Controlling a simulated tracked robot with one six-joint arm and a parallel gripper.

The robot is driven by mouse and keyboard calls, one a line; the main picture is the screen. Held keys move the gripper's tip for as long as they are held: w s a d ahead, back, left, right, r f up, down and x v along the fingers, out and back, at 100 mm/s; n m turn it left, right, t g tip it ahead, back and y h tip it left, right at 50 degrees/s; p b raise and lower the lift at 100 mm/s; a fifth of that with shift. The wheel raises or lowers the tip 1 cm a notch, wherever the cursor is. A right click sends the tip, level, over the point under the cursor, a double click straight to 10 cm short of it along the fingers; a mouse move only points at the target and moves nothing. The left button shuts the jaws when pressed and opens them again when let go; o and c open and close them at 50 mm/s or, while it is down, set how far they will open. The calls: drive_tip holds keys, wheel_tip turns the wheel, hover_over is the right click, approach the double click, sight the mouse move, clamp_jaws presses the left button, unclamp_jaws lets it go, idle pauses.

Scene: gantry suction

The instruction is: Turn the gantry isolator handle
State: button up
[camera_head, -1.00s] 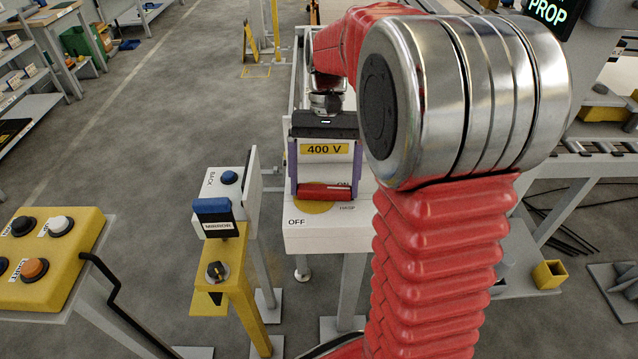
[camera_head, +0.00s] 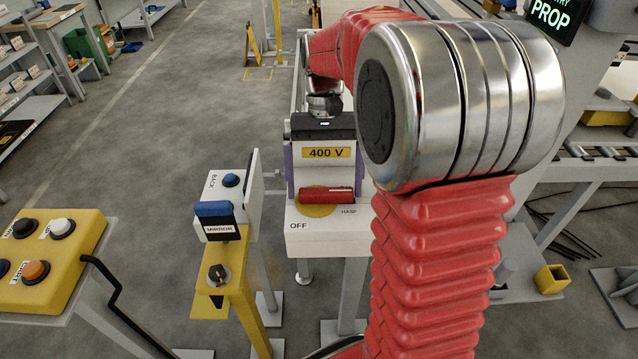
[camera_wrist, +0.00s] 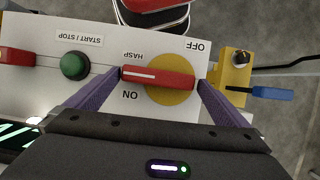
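The isolator handle is a red bar (camera_head: 326,195) with a white stripe, set on a yellow disc (camera_head: 312,209) on a white panel box (camera_head: 300,240). In the wrist view the handle (camera_wrist: 165,77) lies nearly crosswise, its stripe toward the left, between the HASP and ON labels. OFF is at the upper right. My gripper (camera_wrist: 161,77) has its purple fingers spread wide, one beside each handle end. I cannot tell whether they touch it. The gripper body (camera_head: 322,126) is behind the handle in the head view, at the 400 V label.
A yellow post (camera_head: 232,290) with a black knob and MIRROR box (camera_head: 217,221) stands left of the panel. A yellow button console (camera_head: 45,260) is farther left. In the wrist view a green button (camera_wrist: 75,66) sits left of the handle. My red arm hides the panel's right side.

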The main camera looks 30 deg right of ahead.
drive_tip(key=shift+r, duration=0.25)
drive_tip(key=v, duration=1.3)
drive_tip(key=shift+w, duration=0.2)
drive_tip(key=shift+s, duration=0.1)
drive_tip(key=s+a+f+n+t, duration=0.1)
drive_tip(key=s+a+f+t, duration=0.1)
drive_tip(key=s, duration=0.3)
drive_tip(key=s+a+f+n+t+h, duration=0.1)
drive_tip(key=s+a+f+n+t, duration=0.1)
drive_tip(key=s+a+f+t, duration=0.1)
drive_tip(key=s+a+f+n+t, duration=0.1)
drive_tip(key=s+a+f+t, duration=0.2)
drive_tip(key=s+a, duration=0.3)
drive_tip(key=shift+s+f+n+t+h, duration=0.35)
drive_tip(key=shift+s+t, duration=0.45)
drive_tip(key=shift+s, duration=0.95)
